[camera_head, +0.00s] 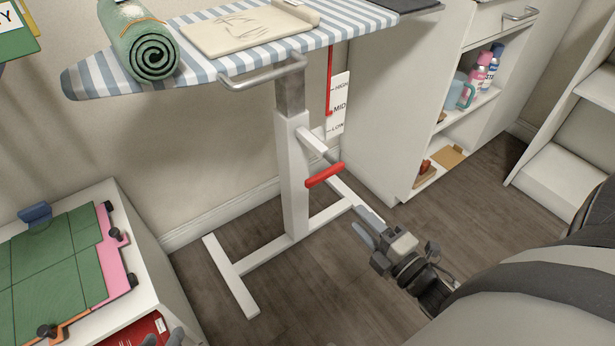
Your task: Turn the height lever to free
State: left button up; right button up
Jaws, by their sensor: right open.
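The height lever (325,174) is a red handle on the white post (294,180) of the ironing board stand, on its right side at mid height. My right gripper (364,224) is open and empty, to the right of and below the lever, apart from it. A white height scale (338,105) marked HIGH, MID and LOW hangs behind the post, with a red pointer (329,85) near MID. No "free" marking can be read. A grey piece that looks like my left gripper (164,340) shows only at the bottom edge; its jaws are mostly cut off.
The striped ironing board (240,55) carries a rolled green towel (140,45) and a beige board (250,27). The stand's white foot (235,280) spreads over the floor. A white cabinet (385,100) stands at right. A low white table (140,230) with green panels is at left.

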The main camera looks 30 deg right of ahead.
aim_at(320, 180)
jog(key=w, duration=0.5)
jog(key=w+b, duration=0.1)
jog(key=w, duration=0.4)
jog(key=w+a+b, duration=0.1)
jog(key=w, duration=0.4)
jog(key=shift+w+a+r, duration=0.1)
pick_arm(q)
jog(key=shift+d+r+t+h, duration=0.4)
jog(key=shift+r+t, duration=0.2)
jog(key=shift+r, duration=0.15)
pick_arm(e)
grip_shut()
